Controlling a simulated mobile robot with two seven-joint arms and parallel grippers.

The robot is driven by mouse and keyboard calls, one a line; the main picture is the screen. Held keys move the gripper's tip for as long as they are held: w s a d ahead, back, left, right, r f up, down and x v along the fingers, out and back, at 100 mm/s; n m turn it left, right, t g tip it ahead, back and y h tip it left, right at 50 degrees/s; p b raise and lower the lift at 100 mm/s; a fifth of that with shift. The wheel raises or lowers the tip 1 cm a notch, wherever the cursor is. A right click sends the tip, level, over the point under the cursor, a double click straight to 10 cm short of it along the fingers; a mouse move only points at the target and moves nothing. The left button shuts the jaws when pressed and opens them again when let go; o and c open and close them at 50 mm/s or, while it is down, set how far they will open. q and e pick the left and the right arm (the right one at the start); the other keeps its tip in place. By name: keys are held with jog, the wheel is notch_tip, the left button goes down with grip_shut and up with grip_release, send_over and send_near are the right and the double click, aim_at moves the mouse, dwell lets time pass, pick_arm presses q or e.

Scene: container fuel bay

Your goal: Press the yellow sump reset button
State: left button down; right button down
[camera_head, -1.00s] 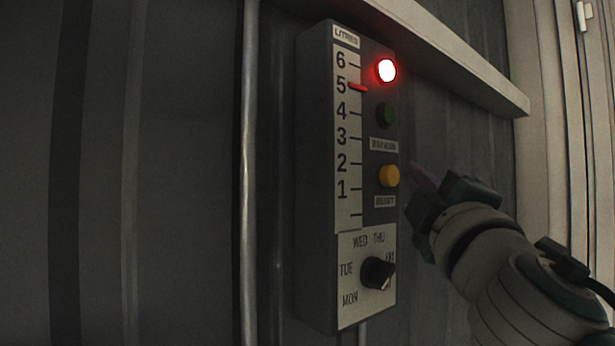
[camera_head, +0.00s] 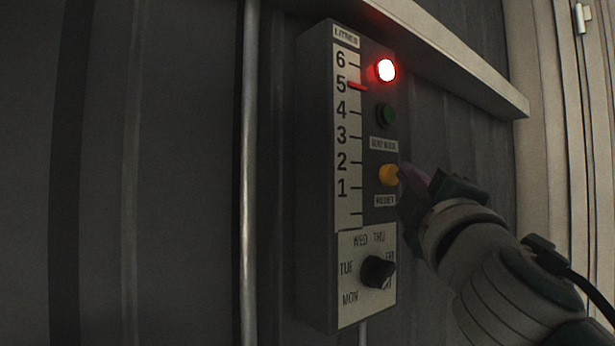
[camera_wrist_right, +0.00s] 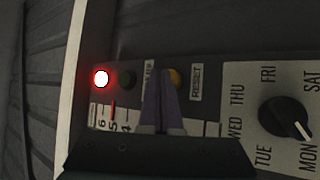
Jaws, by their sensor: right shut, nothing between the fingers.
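The yellow reset button (camera_head: 388,174) sits on the face of the grey wall box, above a RESET label. My right gripper (camera_head: 404,172) is shut and empty, its purple fingertips right at the button's right side in the head view. Whether they touch it I cannot tell. In the right wrist view the gripper's fingers (camera_wrist_right: 164,76) partly cover the yellow button (camera_wrist_right: 176,78). The red lamp (camera_head: 386,70) at the top is lit, and a dark green lamp (camera_head: 386,115) below it is unlit. The red pointer (camera_head: 357,87) stands near 5 on the litre scale. My left gripper is not in view.
A black day dial (camera_head: 377,272) is below the button on the same box (camera_head: 315,180). A ledge (camera_head: 450,55) runs above and to the right of the box. A vertical pipe (camera_head: 249,180) stands to its left, against the corrugated wall.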

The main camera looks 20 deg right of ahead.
jog(key=shift+w+a, duration=0.15)
jog(key=shift+w, duration=0.15)
dwell(0.4)
jog(key=shift+s+d, duration=0.35)
jog(key=shift+s, duration=0.45)
jog(key=s+d+p, duration=0.1)
jog(key=s+d, duration=0.1)
jog(key=s, duration=0.3)
jog(key=shift+s+d, duration=0.15)
jog(key=shift+s, duration=0.15)
dwell(0.4)
